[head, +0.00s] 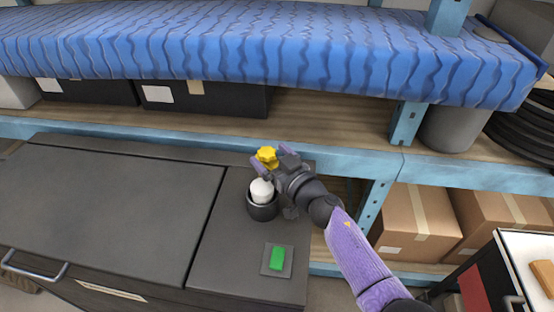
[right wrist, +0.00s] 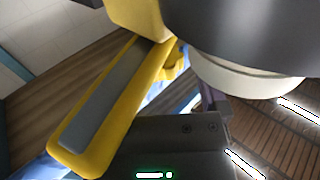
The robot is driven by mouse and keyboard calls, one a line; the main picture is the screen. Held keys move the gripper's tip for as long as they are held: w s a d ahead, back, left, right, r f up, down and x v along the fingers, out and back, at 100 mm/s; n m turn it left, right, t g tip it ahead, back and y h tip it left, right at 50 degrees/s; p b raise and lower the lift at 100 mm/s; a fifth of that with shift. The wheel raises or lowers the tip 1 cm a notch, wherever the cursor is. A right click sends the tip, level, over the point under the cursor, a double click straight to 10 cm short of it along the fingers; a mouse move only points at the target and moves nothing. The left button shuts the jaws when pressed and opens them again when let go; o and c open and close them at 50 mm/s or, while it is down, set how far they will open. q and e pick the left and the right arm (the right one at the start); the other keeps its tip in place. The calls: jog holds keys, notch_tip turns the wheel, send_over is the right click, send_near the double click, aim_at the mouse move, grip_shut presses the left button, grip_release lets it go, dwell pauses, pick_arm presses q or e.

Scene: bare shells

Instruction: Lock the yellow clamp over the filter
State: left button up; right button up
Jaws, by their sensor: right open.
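The yellow clamp (head: 267,156) shows its lobed knob in the head view, just above the filter. In the right wrist view it is a large yellow arm with a grey strip (right wrist: 98,105), close to the camera. The white filter (head: 262,190) stands in a dark round cup (head: 263,211); a pale rim, likely the filter's, shows in the right wrist view (right wrist: 245,80). My right gripper (head: 272,158) is open, its purple fingers around or beside the knob; I cannot tell whether they touch it. My left gripper is out of view.
The cup stands on a dark cabinet top (head: 130,200). A green block on a grey plate (head: 277,258) lies nearer the front. Behind is a blue-framed shelf (head: 200,130) with dark boxes (head: 205,98). Cardboard boxes (head: 415,222) stand at the right. The left of the top is clear.

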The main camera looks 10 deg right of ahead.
jog(key=p+v, duration=0.2)
jog(key=v, duration=0.7)
jog(key=shift+s+d+p, duration=0.15)
jog(key=shift+s+p, duration=0.15)
jog(key=shift+s, duration=0.05)
